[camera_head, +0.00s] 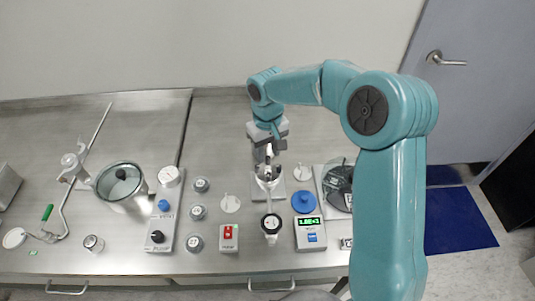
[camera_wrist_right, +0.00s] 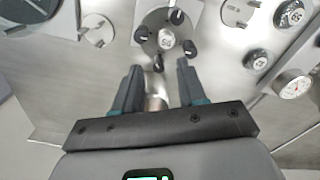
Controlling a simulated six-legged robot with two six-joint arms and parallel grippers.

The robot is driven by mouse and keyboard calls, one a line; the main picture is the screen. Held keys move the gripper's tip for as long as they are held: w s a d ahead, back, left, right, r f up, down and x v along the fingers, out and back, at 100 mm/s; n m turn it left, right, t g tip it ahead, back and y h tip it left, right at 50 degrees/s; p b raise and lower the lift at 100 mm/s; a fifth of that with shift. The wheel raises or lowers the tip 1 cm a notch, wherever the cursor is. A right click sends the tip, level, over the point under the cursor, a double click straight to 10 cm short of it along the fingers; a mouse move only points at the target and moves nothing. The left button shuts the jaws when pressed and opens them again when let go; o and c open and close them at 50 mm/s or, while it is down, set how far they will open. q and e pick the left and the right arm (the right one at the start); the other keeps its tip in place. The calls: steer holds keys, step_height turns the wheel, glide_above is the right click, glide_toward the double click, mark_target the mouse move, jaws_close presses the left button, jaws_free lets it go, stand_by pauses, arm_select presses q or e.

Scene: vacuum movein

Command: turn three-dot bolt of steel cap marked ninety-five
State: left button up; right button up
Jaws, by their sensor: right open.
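In the right wrist view a round steel cap (camera_wrist_right: 150,30) sits on a square plate. Several black bolts (camera_wrist_right: 176,17) stand around its rim, and a small round label lies at its centre. The nearest bolt lies just beyond the fingertips. In the head view my right gripper (camera_head: 268,165) hangs over the fixture and hides most of the cap. My left gripper is not in view.
On the steel bench, several small round caps (camera_head: 198,211) stand left of the fixture, beside a panel with a dial (camera_head: 171,177). A red switch box (camera_head: 228,238), a green-display meter (camera_head: 310,233) and a blue disc (camera_head: 304,202) are close by.

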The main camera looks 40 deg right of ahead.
mark_target(268, 160)
steer(key=shift+w+d+f, duration=0.1)
steer(key=shift+w+f, duration=0.05)
steer(key=shift+f, duration=1.25)
steer(key=shift+r, duration=0.1)
jaws_close()
